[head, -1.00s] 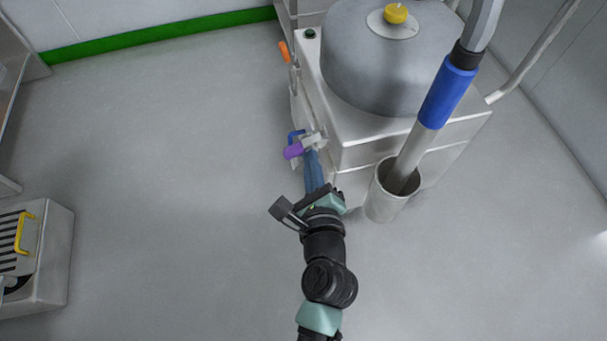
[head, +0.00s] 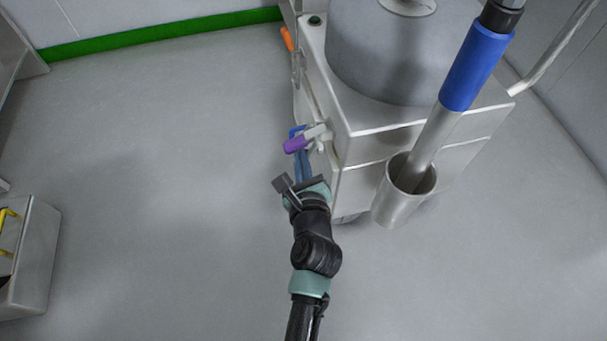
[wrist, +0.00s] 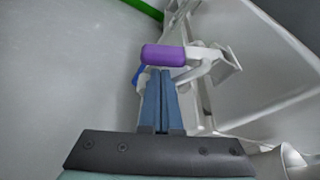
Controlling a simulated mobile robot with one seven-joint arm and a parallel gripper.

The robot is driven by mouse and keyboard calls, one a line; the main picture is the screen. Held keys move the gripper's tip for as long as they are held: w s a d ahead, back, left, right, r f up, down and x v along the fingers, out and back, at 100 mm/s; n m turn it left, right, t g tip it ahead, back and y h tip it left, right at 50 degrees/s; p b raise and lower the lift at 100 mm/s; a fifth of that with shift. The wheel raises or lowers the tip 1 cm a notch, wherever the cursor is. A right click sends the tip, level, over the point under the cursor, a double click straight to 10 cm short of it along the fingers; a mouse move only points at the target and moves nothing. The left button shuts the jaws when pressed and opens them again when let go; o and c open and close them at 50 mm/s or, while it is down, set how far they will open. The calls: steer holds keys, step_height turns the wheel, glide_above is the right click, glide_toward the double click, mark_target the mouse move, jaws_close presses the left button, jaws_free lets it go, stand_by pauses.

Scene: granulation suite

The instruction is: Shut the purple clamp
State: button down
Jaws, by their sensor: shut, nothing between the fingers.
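The purple clamp (head: 296,145) is on the near left side of the white machine cabinet, its purple grip sticking out to the left from a pale metal lever. In the wrist view the purple grip (wrist: 163,55) lies crosswise just beyond my fingertips. My gripper (head: 301,158) is shut and empty, its two blue fingers together and pointing at the clamp. In the wrist view the fingertips (wrist: 160,72) appear at or just under the grip; I cannot tell whether they touch it. A blue part (head: 296,131) shows behind the purple grip.
The cabinet (head: 400,122) carries a large steel drum (head: 385,60). A cup-shaped holder (head: 402,205) with a blue-sleeved tube (head: 476,68) stands at its near corner, right of my arm. An orange handle (head: 287,38) is farther back.

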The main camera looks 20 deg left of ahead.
mark_target(294, 141)
steer(key=shift+w+a, duration=0.2)
steer(key=shift+w, duration=0.15)
